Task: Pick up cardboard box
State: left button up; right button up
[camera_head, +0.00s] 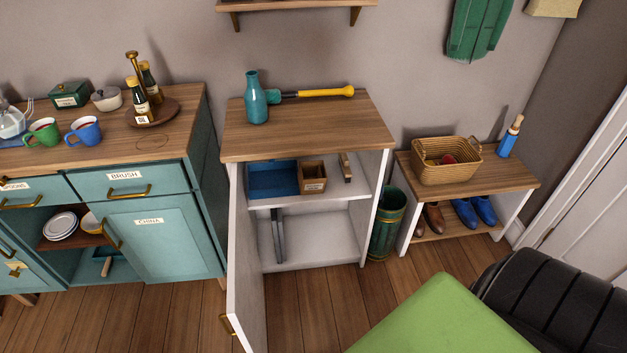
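A small brown open-topped box (313,178) with a pale label stands on the upper shelf of the open white cabinet (245,265). It is the most box-like brown thing in view, but I cannot tell whether it is cardboard. A blue tray or bin (272,181) is just to its left, and a small upright brown item (346,168) stands to its right. Neither of my grippers is in view.
The cabinet door (240,285) hangs open toward me on the left. A teal bottle (255,98) and yellow-handled tool (325,93) are on top. A green bin (387,222) stands to the right. A green surface (445,320) and black ribbed object (560,300) fill the lower right.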

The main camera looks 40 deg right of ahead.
aim_at(308, 183)
jog(key=i+l, duration=0.1)
jog(key=l, duration=0.3)
jog(key=i+l, duration=0.1)
jog(key=l, duration=0.3)
jog(key=l+z, duration=0.1)
jog(key=l, duration=0.3)
jog(key=i+l, duration=0.2)
jog(key=l, duration=0.2)
jog(key=i+l+z, duration=0.1)
jog(key=l, duration=0.3)
jog(key=i+l, duration=0.1)
jog(key=l, duration=0.3)
jog(key=i+l, duration=0.1)
jog(key=l, duration=0.3)
jog(key=i+l+z, duration=0.1)
jog(key=l, duration=0.25)
